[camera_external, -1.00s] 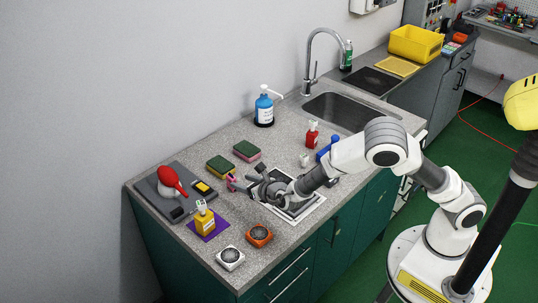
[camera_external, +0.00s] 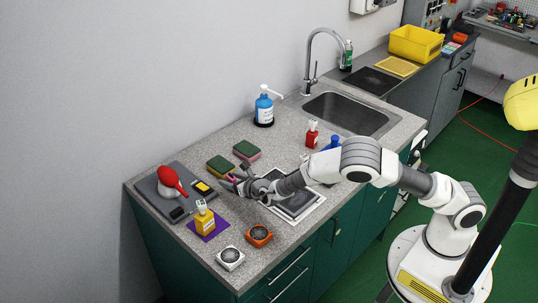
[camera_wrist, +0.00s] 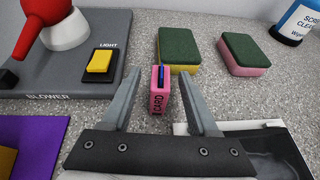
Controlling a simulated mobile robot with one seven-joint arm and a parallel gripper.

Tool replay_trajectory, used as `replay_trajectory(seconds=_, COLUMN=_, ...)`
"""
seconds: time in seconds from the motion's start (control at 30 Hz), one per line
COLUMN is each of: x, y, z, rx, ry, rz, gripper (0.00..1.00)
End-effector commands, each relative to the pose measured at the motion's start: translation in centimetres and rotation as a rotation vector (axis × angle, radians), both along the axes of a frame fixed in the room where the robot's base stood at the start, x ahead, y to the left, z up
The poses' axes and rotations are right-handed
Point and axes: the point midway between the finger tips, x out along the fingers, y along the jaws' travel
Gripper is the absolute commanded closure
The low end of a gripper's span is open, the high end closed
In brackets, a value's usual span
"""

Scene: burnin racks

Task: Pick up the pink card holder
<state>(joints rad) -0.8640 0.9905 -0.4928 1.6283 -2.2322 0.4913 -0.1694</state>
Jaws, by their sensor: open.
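The pink card holder (camera_wrist: 159,97) stands upright on the speckled counter, with the word CARD on its side and a dark blue item in its top. In the wrist view it lies between the two fingers of my gripper (camera_wrist: 160,88), nearer the left finger. My gripper is open, with a gap visible on the right side of the holder. In the external view my gripper (camera_external: 238,182) is low over the counter, and the holder is mostly hidden by it.
A grey blower base (camera_wrist: 110,22) with a red device stands to the left. A purple mat (camera_wrist: 30,138) with a yellow bottle (camera_external: 204,220) is at near left. A framed dark panel (camera_external: 299,203) lies under my arm.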

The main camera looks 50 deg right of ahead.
Motion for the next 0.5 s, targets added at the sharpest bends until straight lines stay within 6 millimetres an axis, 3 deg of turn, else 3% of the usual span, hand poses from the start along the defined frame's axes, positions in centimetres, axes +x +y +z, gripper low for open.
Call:
replay_trajectory(seconds=0.07, x=-0.01, y=-0.01, z=0.0, rx=0.0, ry=0.0, rz=0.0, gripper=0.42)
replay_trajectory(seconds=0.4, x=-0.04, y=0.01, z=0.01, rx=0.0, ry=0.0, rz=0.0, gripper=1.0)
replay_trajectory(seconds=0.5, x=-0.04, y=0.0, z=0.01, rx=0.0, ry=0.0, rz=0.0, gripper=1.0)
